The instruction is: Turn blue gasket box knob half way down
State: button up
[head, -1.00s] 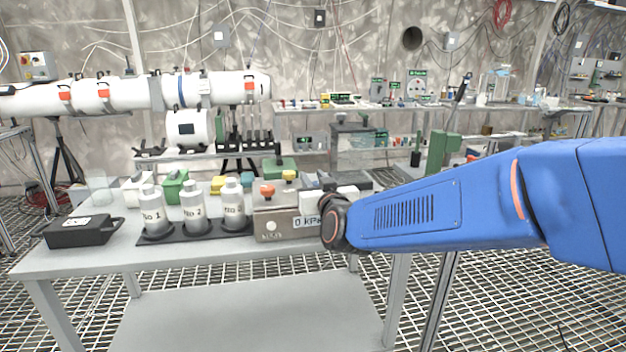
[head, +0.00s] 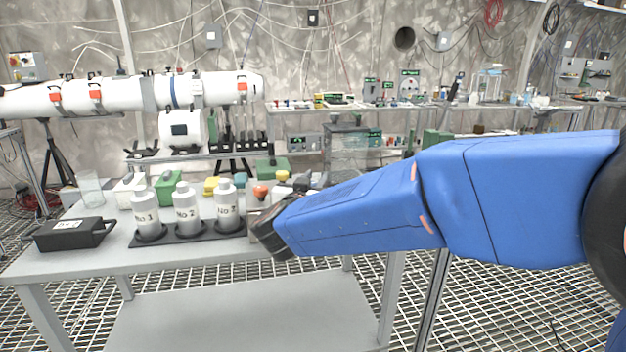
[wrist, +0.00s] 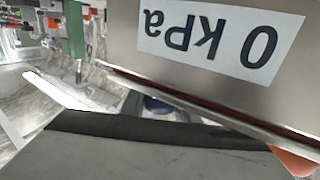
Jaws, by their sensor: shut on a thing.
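The gasket box (wrist: 120,45) fills the upper right of the wrist view, its "0 kPa" label (wrist: 208,35) upside down. An orange knob (wrist: 293,160) shows at the lower right. The blue knob (wrist: 160,106) shows partly beside the box edge, mostly hidden behind a grey, black-edged part close to the camera, likely my gripper. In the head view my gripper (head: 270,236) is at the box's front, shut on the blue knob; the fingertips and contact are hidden. My blue arm covers most of the box; its orange knob (head: 261,192) and yellow knob (head: 281,176) show above it.
Bottles No 1 (head: 146,212), No 2 (head: 187,210) and No 3 (head: 227,207) stand in a dark rack just left of my gripper. A black case (head: 70,234) lies at the left of the grey table (head: 60,262). Green and yellow items stand behind the bottles.

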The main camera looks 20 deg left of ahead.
jog(key=shift+d+m+h, duration=0.2)
jog(key=shift+m+h, duration=0.4)
jog(key=shift+h, duration=0.3)
jog(key=o, duration=0.8)
jog(key=shift+s, duration=0.1)
jog(key=s, duration=1.7)
jog(key=shift+s+a, duration=0.1)
jog(key=shift+a, duration=0.2)
